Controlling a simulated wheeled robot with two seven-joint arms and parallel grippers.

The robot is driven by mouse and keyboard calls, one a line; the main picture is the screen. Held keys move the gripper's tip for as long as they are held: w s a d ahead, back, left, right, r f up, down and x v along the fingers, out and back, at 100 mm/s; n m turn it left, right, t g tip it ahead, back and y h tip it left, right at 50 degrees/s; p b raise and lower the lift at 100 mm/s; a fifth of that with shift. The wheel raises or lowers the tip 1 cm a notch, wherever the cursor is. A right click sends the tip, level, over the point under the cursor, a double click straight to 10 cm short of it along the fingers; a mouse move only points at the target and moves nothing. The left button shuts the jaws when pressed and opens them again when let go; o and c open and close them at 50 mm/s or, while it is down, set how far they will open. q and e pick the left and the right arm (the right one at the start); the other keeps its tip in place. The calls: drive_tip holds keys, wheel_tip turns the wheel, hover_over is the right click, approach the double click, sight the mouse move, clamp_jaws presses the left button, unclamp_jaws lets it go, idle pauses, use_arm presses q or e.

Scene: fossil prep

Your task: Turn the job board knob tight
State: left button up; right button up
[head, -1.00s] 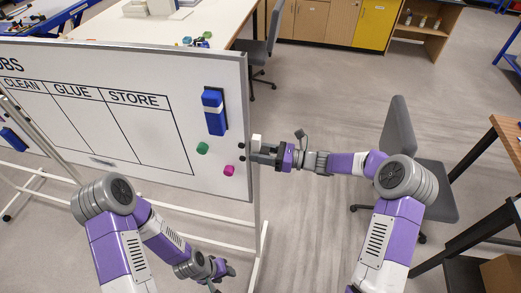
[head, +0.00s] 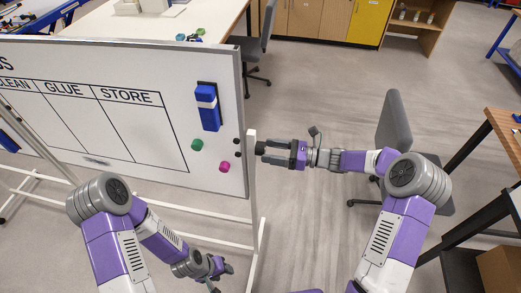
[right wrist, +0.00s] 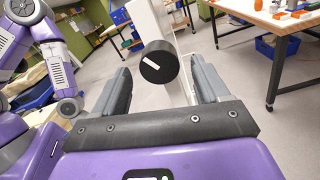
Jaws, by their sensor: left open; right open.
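The job board (head: 120,170) is a white board on a white frame at the left of the head view. Its knob (head: 260,148) is black and sits at the board's right side post; in the right wrist view the knob (right wrist: 158,64) is a dark round with a white mark line slanting across its face. My right gripper (head: 268,153) is open, facing the knob from the right. In the right wrist view the knob shows between its two fingers (right wrist: 161,78), with a gap on each side. My left gripper (head: 221,271) hangs low in front of the board, open and empty.
The board carries a blue eraser (head: 208,108), a green magnet (head: 197,145) and a pink magnet (head: 224,167). A grey chair (head: 393,125) stands behind my right arm, and a wooden table (head: 508,125) is at the far right. Floor between board and chair is clear.

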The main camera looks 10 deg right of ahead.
drive_tip(key=shift+v, duration=1.1)
